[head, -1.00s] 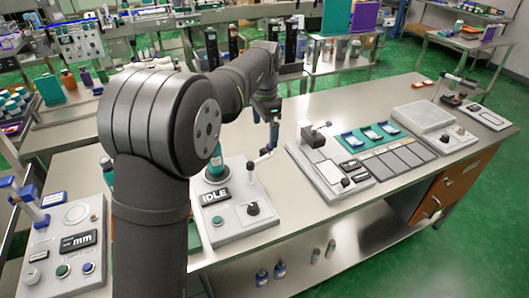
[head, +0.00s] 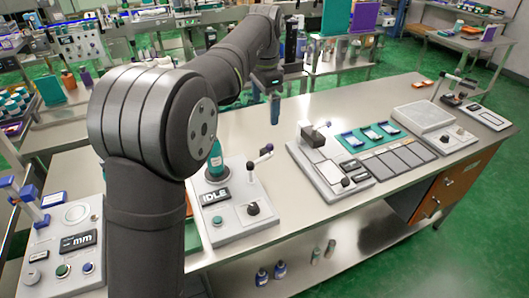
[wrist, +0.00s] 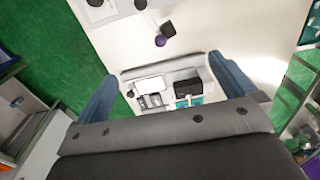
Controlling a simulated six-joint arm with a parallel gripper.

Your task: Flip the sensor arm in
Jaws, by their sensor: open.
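The applicator station (head: 235,228) is a pale slab with a display reading IDLE. A teal bottle (head: 216,160) stands upright on its round base. The sensor arm (head: 260,158) is a short rod at the station's back right corner, slanting up and right, away from the bottle, to a dark purple tip. In the wrist view, a purple ball (wrist: 160,41) shows beside a black part, ahead of the fingers. My gripper (head: 275,118) hangs above the bench, behind and right of the sensor arm, apart from it. Its blue fingers (wrist: 163,90) are spread and empty.
A black knob (head: 253,208) stands on the station's front right. Right of it is a station (head: 318,165) with a black block and white panels, beside a teal tray (head: 352,144). A mm-display station (head: 68,250) is at left. Bare bench lies between the stations.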

